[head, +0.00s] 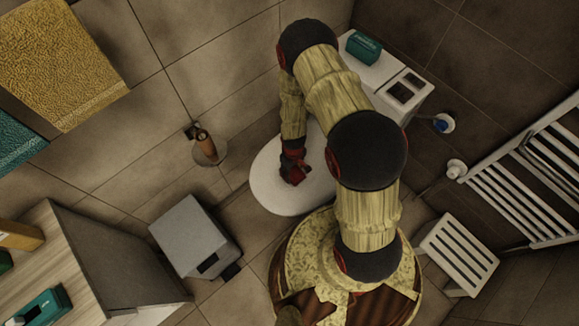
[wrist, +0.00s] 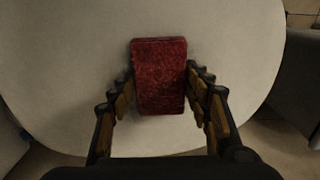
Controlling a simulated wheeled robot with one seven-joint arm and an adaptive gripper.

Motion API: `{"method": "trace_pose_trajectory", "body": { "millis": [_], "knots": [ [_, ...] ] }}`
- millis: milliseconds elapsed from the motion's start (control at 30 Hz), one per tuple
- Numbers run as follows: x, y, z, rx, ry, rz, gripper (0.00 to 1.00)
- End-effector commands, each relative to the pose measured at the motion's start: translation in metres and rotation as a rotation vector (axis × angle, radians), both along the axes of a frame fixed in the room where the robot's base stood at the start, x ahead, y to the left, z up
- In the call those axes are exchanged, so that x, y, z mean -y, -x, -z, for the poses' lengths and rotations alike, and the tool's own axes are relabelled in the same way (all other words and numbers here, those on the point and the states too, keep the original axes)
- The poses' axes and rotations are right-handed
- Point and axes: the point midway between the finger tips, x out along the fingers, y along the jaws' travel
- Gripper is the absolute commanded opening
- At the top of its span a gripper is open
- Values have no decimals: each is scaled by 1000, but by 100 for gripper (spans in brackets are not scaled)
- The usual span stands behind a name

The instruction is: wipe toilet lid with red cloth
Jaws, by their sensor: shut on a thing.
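The white toilet lid (head: 272,197) is closed and lies below my arm in the head view. It fills most of the wrist view (wrist: 70,80). The red cloth (wrist: 160,75) is a folded, thick block between my fingers. My gripper (wrist: 160,88) is shut on it from both sides, over the lid. The cloth lies close against the lid, but I cannot tell if it touches. In the head view my gripper (head: 294,172) is above the lid's middle, and my arm hides the lid's right part.
A grey bin (head: 192,237) stands left of the toilet, with a toilet brush (head: 205,145) behind it. A cistern with a teal box (head: 363,46) is at the back. A white slatted stool (head: 458,252) and towel rack (head: 520,180) are on the right. A wooden cabinet (head: 75,235) is lower left.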

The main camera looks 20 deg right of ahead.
Motion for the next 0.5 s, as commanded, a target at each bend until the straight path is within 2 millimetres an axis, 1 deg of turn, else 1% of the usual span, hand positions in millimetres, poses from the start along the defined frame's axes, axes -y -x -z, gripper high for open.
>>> {"method": "trace_pose_trajectory", "body": {
  "millis": [33, 100, 367, 500],
  "knots": [
    [2, 5, -1, -3, 0, 1, 29],
    [3, 10, -1, -2, 0, 0, 29],
    [6, 20, 1, 0, 0, -1, 29],
    [10, 31, 3, 1, 0, 1, 29]
  ]
}}
